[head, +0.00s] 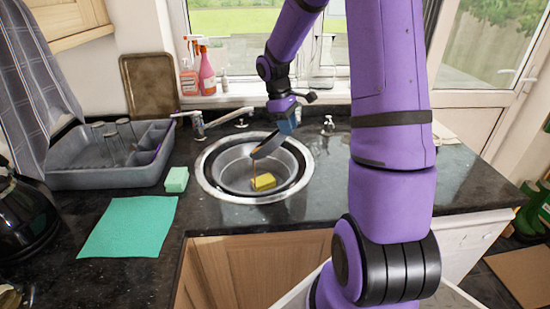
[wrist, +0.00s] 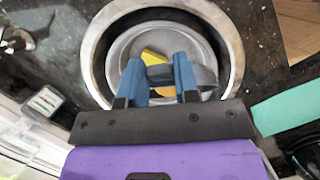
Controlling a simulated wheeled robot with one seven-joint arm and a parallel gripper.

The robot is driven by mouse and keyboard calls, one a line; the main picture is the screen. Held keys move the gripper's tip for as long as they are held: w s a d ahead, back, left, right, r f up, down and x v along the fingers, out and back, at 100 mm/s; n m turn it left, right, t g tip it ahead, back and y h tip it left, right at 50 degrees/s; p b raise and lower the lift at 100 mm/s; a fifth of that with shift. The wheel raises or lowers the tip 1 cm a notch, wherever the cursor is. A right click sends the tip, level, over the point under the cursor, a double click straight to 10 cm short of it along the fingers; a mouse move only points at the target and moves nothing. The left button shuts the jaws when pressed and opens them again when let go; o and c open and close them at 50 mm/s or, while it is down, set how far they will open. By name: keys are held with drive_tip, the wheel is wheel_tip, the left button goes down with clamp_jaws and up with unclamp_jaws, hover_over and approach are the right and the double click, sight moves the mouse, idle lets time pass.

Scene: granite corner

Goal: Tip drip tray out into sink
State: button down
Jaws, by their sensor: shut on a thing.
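My gripper (head: 284,128) is over the sink (head: 207,180), shut on the drip tray (head: 268,146), a dark grey piece. The tray is tilted, its lower end down to the left, above the bowl.
A grey dish rack with glasses (head: 80,178) stands left of the sink. A green-white sponge (head: 176,180) and a teal cloth (head: 128,228) lie on the counter. A tap (head: 198,125) and spray bottles (head: 206,72) are behind. A black kettle (head: 25,220) is far left.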

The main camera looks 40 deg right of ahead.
drive_tip(key=shift+w+a+r+g+h, duration=0.3)
drive_tip(key=shift+w+r+g, duration=0.2)
drive_tip(key=shift+w+r, duration=0.1)
drive_tip(key=shift+w+a+r+g+h, duration=0.2)
drive_tip(key=shift+w+a+r+g, duration=0.05)
drive_tip(key=shift+w+r+g, duration=0.3)
idle(2.2)
